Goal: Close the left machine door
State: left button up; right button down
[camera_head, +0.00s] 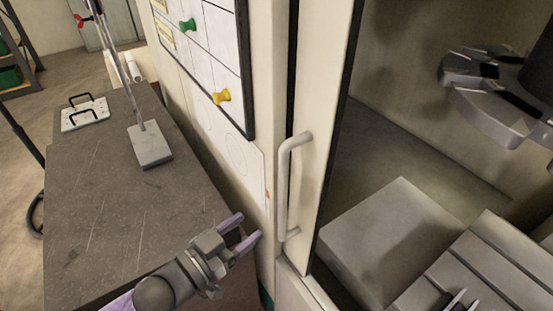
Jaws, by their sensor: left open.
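The left machine door (316,112) is a cream panel with a dark edge. It stands open, and the machine interior shows to its right. A pale vertical bar handle (283,187) is fixed to the door. My left gripper (240,232) has purple fingertips and is open and empty. It is to the left of the handle's lower end in the picture, apart from it, above the dark bench's right edge.
A dark bench (100,220) fills the left, with a grey stand base (149,146) and a white plate with black handles (85,114). A board with coloured knobs (221,97) hangs left of the door. Inside the machine are a grey block (385,225) and a tool turret (490,100).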

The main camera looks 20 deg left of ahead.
aim_at(280, 202)
pick_arm(q)
jog(key=x, duration=0.9)
jog(key=shift+w+d+r, duration=0.25)
jog(key=shift+d+r, duration=0.1)
jog(key=shift+d, duration=0.1)
grip_shut()
dwell(0.8)
